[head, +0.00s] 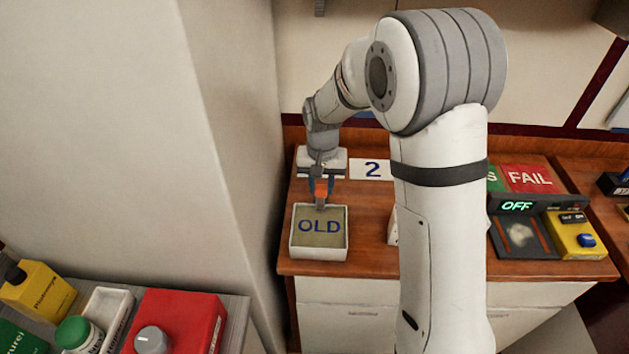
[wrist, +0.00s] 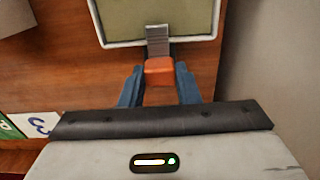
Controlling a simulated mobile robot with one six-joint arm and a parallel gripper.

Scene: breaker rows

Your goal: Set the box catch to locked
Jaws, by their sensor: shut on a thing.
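My gripper (head: 320,188) is shut on an orange block with a grey ridged end, at the back rim of the pale tray marked OLD (head: 292,247). In the wrist view the orange block (wrist: 160,68) sits between the two dark blue fingers, and its grey ridged end (wrist: 158,40) reaches over the tray's rim. I cannot tell whether it touches the tray. I cannot clearly pick out the box catch. A red box (head: 190,312) with a round grey knob (head: 151,341) stands at the lower left, cut off by the frame.
My arm hides the middle of the wooden counter. At right are a FAIL panel (head: 529,179), a dark device reading OFF (head: 517,206) and a yellow box (head: 575,241). A wall stands left of the tray.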

